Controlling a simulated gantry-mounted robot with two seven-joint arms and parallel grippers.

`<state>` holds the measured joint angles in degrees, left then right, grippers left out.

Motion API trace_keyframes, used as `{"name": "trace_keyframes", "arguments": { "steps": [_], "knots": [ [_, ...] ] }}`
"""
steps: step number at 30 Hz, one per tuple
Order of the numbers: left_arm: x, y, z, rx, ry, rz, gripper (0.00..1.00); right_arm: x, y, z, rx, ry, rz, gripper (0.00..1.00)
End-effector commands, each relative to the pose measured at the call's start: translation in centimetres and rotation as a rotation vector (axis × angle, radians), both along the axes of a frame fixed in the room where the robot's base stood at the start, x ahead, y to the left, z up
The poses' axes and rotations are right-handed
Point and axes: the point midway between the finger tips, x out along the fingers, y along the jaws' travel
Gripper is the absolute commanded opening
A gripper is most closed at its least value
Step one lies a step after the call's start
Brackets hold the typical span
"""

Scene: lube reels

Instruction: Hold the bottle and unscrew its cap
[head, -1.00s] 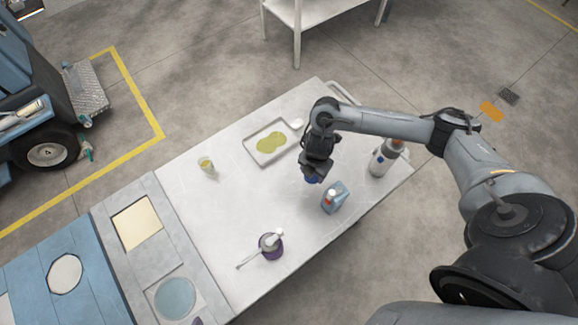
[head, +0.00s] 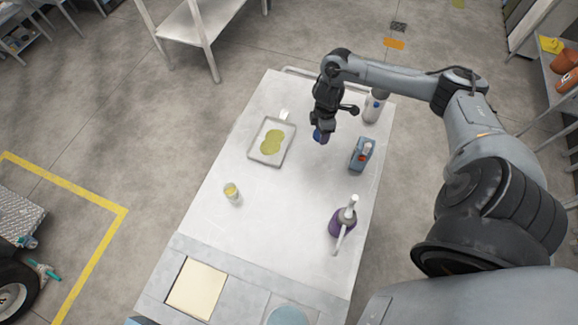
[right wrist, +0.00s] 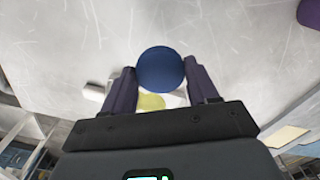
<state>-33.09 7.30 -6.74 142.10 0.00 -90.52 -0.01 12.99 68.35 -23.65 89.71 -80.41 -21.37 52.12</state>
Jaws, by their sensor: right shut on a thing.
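My right gripper (head: 321,126) hangs over the far part of the table. It is shut on a round blue piece (head: 321,137), which shows as a smooth blue disc (right wrist: 160,69) between the fingers in the right wrist view. I cannot tell if this is a cap or a larger item. A blue jug-like bottle (head: 357,160) with white and reddish parts stands on the table, right of the gripper and apart from it. A white and grey bottle (head: 374,108) stands behind, near the table's right edge. My left gripper is out of view.
The pale table (head: 215,228) holds a metal tray (head: 257,152) with yellow liquid, a small yellow jar (head: 232,192) and a purple can (head: 338,226) with a white spout. The middle of the table is clear. A white shelf (head: 196,28) stands behind.

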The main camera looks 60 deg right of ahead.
Motion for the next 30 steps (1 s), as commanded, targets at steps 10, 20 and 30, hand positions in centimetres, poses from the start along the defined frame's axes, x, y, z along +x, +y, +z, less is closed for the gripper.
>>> {"name": "trace_keyframes", "arguments": {
  "steps": [10,20,30],
  "knots": [
    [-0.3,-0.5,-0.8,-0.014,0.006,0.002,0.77,-3.0,-2.8,-1.0,0.001,0.002,-0.012,0.22],
    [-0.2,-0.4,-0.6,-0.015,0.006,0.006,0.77,-1.0,-0.1,-3.4,0.010,-0.005,-0.015,0.22],
    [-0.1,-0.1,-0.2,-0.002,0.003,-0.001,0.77,3.2,4.7,-7.2,0.006,-0.002,-0.013,0.22]
  ]
}}
